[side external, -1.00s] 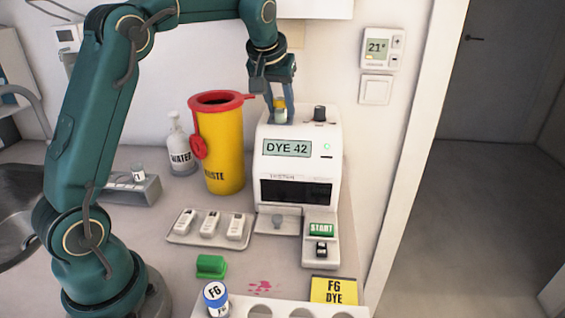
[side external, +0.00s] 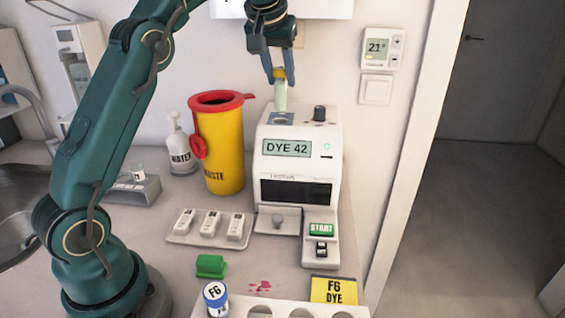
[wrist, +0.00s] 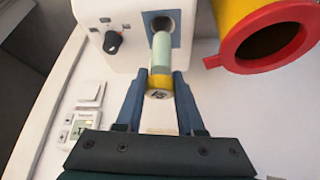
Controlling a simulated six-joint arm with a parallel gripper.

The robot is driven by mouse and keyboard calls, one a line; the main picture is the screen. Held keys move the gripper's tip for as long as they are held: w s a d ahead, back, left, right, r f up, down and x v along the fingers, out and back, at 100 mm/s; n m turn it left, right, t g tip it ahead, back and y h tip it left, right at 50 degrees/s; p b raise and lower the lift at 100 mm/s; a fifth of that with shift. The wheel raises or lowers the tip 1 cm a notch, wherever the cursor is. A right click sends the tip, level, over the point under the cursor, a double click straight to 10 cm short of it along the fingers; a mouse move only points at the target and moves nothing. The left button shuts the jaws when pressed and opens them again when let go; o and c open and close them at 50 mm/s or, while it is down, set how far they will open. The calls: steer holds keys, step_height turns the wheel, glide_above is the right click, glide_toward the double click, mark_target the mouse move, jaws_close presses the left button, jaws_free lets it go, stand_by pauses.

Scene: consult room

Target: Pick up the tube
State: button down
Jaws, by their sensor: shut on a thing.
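The tube (side external: 280,97) is pale green with a yellow cap. It hangs upright from my gripper (side external: 279,76), above the top of the white machine (side external: 299,137), over its blue-framed hole (side external: 281,118). My gripper is shut on the yellow cap. In the wrist view the tube (wrist: 162,58) points toward the dark round hole (wrist: 162,22), between the two blue fingers of my gripper (wrist: 160,88). Whether the tube's lower tip is fully clear of the hole is hard to tell.
A yellow waste bin (side external: 220,155) with a red rim stands left of the machine, and a water bottle (side external: 180,150) beside it. A black knob (side external: 320,113) sits right of the hole. A tray (side external: 207,236) of small cassettes lies in front.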

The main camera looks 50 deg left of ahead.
steer(key=shift+s+d+r, duration=0.1)
steer(key=shift+r, duration=0.2)
steer(key=shift+s+d, duration=0.3)
steer(key=shift+s, duration=0.15)
steer(key=s+d, duration=0.9)
steer(key=s, duration=0.5)
steer(key=s+d+f+m+g+h, duration=0.4)
steer(key=d+f+m, duration=0.3)
steer(key=m, duration=0.8)
steer(key=s+d+f+m+g+h, duration=0.4)
steer(key=d+f+m, duration=0.4)
steer(key=m, duration=0.8)
steer(key=shift+s+d+f+m, duration=0.2)
steer(key=shift+s+d+m, duration=0.1)
steer(key=shift+s+d, duration=0.15)
steer(key=shift+f, duration=0.3)
steer(key=shift+f, duration=2.15)
